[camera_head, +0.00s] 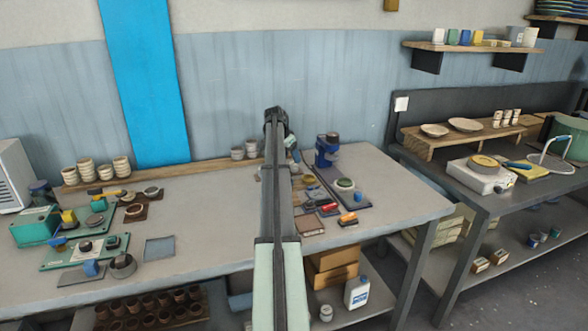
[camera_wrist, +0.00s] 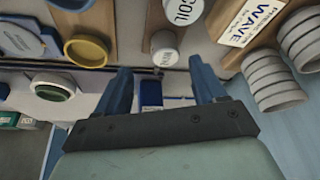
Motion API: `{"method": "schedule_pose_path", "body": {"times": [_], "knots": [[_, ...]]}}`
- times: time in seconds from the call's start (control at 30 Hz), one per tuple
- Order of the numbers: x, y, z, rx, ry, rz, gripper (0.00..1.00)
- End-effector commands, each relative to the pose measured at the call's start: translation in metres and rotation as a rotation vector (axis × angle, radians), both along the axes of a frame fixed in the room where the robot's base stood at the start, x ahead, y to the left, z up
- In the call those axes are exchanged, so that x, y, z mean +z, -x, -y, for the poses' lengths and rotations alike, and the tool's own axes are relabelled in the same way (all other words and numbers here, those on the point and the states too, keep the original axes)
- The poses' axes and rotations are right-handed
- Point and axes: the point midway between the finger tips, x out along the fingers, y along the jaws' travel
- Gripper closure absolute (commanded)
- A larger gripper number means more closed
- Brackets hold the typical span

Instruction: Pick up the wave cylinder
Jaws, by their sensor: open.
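The word WAVE stands on a white label (camera_wrist: 262,20) at the upper right of the wrist view, on a wooden surface. I cannot tell whether the labelled thing is a cylinder. A round white end (camera_wrist: 184,12) with lettering that looks like OIL or COIL shows at the top middle. A smaller round white piece (camera_wrist: 164,47) shows below it, with its lettering partly seen. My gripper (camera_wrist: 163,84) is open, its two blue fingers apart. A small dark blue thing (camera_wrist: 151,93) shows in the gap, and I see no grip on it. In the head view my arm hides part of the bench.
Stacked ribbed pale cups (camera_wrist: 272,82) lie close right of my fingers in the wrist view. A yellow round dish (camera_wrist: 87,51) is at the left. The bench (camera_head: 205,215) holds a blue upright device (camera_head: 326,150) right of my arm and green fixtures (camera_head: 38,228) at the left.

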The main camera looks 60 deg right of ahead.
Motion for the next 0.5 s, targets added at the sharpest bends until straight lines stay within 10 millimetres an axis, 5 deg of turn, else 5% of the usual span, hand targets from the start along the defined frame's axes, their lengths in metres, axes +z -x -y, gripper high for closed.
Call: {"method": "schedule_pose_path", "body": {"times": [0.5], "knots": [[-0.044,0.001,0.023,0.001,0.001,0.0,0.3]]}}
